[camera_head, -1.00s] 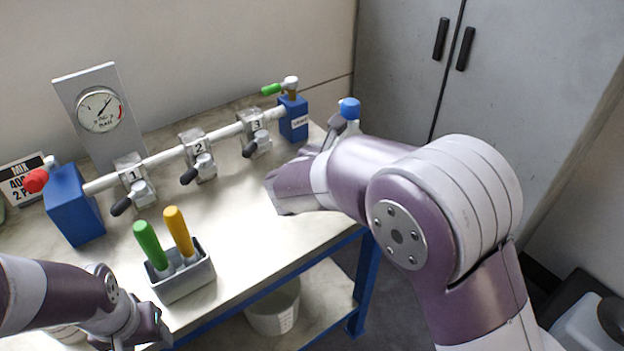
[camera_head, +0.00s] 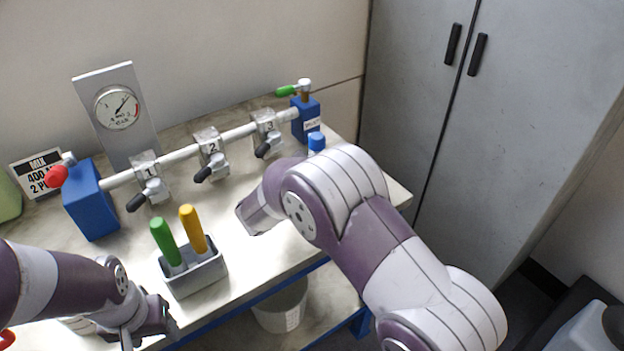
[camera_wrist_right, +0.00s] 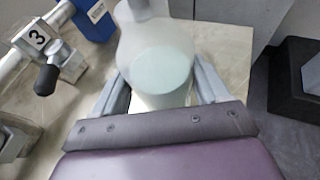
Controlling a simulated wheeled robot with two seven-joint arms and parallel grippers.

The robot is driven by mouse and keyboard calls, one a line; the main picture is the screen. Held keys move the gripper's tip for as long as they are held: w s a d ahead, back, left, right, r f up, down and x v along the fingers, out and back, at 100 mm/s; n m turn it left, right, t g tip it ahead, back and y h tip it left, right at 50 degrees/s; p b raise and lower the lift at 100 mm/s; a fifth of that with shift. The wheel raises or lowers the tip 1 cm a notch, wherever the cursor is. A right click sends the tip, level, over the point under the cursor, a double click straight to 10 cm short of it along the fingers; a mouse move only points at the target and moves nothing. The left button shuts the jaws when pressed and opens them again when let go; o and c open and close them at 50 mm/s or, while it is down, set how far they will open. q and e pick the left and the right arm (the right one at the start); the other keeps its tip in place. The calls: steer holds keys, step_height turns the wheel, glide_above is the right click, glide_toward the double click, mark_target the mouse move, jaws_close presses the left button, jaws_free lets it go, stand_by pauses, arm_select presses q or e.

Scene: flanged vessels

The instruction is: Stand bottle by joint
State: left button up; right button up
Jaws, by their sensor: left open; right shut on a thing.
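The bottle shows in the head view only as a blue cap (camera_head: 316,141), its body hidden behind my right arm. In the right wrist view it is a translucent bottle (camera_wrist_right: 158,68) with pale liquid, held between the two fingers of my right gripper (camera_wrist_right: 160,88). Whether its base touches the bench cannot be seen. The pipe has clamped joints numbered 1 (camera_head: 149,180), 2 (camera_head: 210,155) and 3 (camera_head: 266,132). Joint 3 (camera_wrist_right: 50,55) lies left of the bottle in the wrist view. My left gripper (camera_head: 150,325) is open at the bench's front left.
A grey holder (camera_head: 195,275) with a green-handled tool (camera_head: 164,240) and a yellow-handled tool (camera_head: 193,229) stands at the bench front. A pressure gauge (camera_head: 117,107) stands behind the pipe. A blue end block (camera_head: 306,122) is beyond joint 3. A grey cabinet (camera_head: 425,90) stands right.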

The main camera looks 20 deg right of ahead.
steer(key=o, duration=1.4)
steer(key=shift+f, duration=0.15)
steer(key=shift+r, duration=0.25)
steer(key=s+a+r+n+t+y+b, duration=0.1)
steer(key=s+a+r+n+t+y, duration=0.15)
steer(key=s+a+r+n, duration=0.35)
steer(key=s+f+n+g+y, duration=0.1)
steer(key=s+f+n+y, duration=0.1)
steer(key=n, duration=0.7)
steer(key=s+d+f+n+g+y, duration=0.1)
steer(key=s+f+n+g+y, duration=0.1)
steer(key=n, duration=0.7)
steer(key=s+f+n+g+y, duration=0.1)
steer(key=n+y, duration=0.3)
steer(key=n, duration=0.5)
steer(key=shift+s+d+f+g, duration=0.2)
steer(key=shift+f+g, duration=0.05)
steer(key=shift+f, duration=0.2)
steer(key=shift+s+d+f+g, duration=0.15)
steer(key=shift+s+f+g, duration=0.05)
steer(key=shift+f, duration=0.2)
steer(key=s+d+f+n+g, duration=0.2)
steer(key=s+d+n+g, duration=0.1)
steer(key=s+n, duration=0.3)
steer(key=s+d+f+n+g+h, duration=0.1)
steer(key=s+d+f+n+g, duration=0.1)
steer(key=s+n, duration=0.4)
steer(key=shift+s+d+g, duration=0.5)
steer(key=shift+s+d, duration=0.35)
steer(key=shift+s, duration=0.4)
